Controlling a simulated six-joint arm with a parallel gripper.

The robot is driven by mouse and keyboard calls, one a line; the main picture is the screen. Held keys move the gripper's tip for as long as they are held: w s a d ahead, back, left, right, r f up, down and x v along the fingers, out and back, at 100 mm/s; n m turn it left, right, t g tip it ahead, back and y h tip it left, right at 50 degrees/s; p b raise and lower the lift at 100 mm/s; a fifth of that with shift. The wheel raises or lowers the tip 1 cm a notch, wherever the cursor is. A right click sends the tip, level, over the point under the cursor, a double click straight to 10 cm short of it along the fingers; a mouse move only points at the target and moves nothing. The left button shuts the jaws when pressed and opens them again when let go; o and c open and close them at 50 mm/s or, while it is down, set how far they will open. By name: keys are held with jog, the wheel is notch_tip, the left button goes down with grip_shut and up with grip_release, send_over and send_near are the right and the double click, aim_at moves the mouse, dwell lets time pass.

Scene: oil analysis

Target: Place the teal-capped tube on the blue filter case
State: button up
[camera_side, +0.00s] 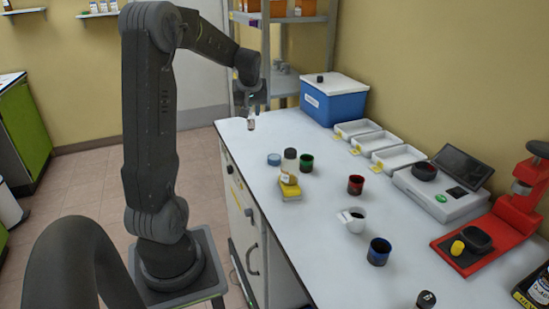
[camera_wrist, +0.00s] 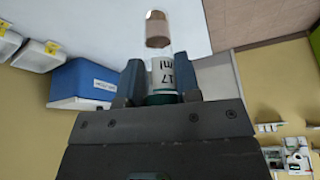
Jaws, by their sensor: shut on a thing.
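My gripper (camera_side: 252,104) is at the far left end of the white bench, raised above its edge. It is shut on the teal-capped tube (camera_side: 251,122), which hangs below the fingers in the side view. In the wrist view, my gripper (camera_wrist: 159,78) has a finger on each side of the tube (camera_wrist: 158,30). The tube is clear, with a white label, brownish contents at its far end and a teal cap partly hidden by the gripper. A small round blue case (camera_side: 274,159), apparently the filter case, lies flat on the bench, apart from the tube.
A blue cooler (camera_side: 333,103) and white trays (camera_side: 358,128) line the back. Red (camera_side: 355,184) and dark blue (camera_side: 379,251) cups stand nearer the camera.

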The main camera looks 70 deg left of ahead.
jog(key=s+a, duration=0.2)
jog(key=s, duration=0.1)
jog(key=n, duration=0.1)
send_over(275, 157)
jog(key=shift+f, duration=5.4)
jog(key=shift+f, duration=0.15)
jog(key=o, duration=0.9)
